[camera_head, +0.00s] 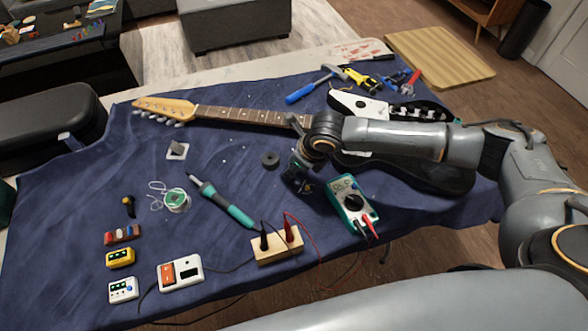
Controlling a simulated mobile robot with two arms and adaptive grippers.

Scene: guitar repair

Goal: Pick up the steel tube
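I cannot make out a steel tube with certainty on the blue cloth (80,210). My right arm reaches in from the right over the guitar. Its gripper (300,181) points down at the cloth, left of the multimeter (352,203) and right of a dark ring (269,159). The fingers are small, dark and partly covered by the wrist, so I cannot tell if they are open or hold anything. The arm hides part of the guitar and the cloth beneath. My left gripper is not in view.
The guitar's neck (245,115) spans the back. A teal soldering iron (225,203), solder spool (176,200) and wooden block with plugs (277,246) lie left of the gripper. Small boxes (120,258) stand front left. Hand tools (370,80) lie at the back. The left cloth is mostly clear.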

